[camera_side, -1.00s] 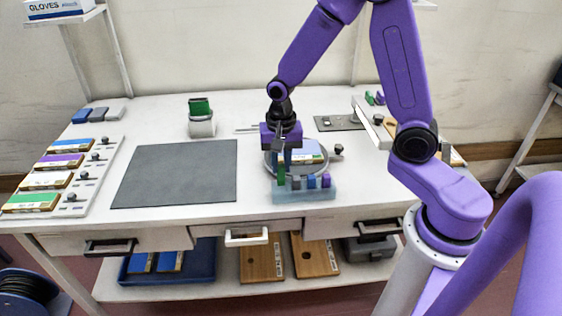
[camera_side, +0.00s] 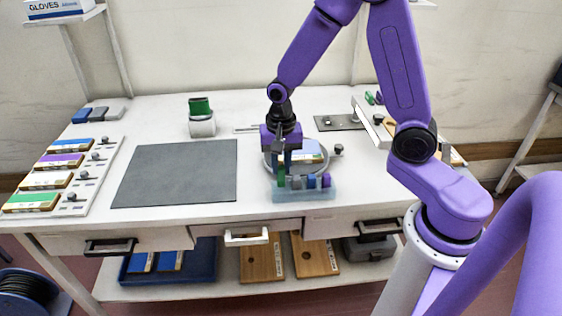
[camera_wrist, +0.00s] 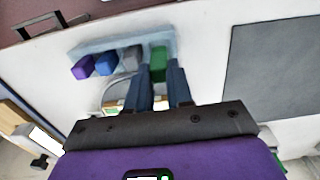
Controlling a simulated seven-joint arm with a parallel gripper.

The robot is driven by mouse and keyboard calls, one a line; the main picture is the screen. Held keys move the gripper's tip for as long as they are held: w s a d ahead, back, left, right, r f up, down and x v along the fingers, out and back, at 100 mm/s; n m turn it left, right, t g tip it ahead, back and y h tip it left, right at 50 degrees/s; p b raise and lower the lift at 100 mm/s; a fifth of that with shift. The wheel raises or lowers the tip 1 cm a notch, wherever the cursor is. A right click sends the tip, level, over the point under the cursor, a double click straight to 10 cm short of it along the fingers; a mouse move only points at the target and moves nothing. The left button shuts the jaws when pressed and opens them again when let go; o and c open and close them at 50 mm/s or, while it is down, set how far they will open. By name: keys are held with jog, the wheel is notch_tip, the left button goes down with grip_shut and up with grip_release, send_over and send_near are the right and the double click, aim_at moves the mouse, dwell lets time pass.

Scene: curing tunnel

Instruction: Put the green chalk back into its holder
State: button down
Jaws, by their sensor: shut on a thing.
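The green chalk (camera_side: 281,174) is upright between the fingers of my gripper (camera_side: 281,161), over the left end of the pale blue holder (camera_side: 305,195). In the wrist view, the fingers of my gripper (camera_wrist: 162,90) are shut on the green chalk (camera_wrist: 158,62), which lines up with the end of the holder's row (camera_wrist: 92,47). Its top stands higher than the other chalks. How deep its lower end sits in the holder is hard to tell. Grey (camera_side: 294,181), blue (camera_side: 311,181) and purple (camera_side: 326,180) chalks stand in the holder.
A round grey dish (camera_side: 322,165) with a blue-topped block is just behind the holder. A dark grey mat (camera_side: 176,174) lies to the left, with bare table between.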

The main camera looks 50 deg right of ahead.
jog(key=shift+f, duration=0.9)
jog(key=c, duration=0.9)
grip_release()
jog(key=shift+r, duration=3.5)
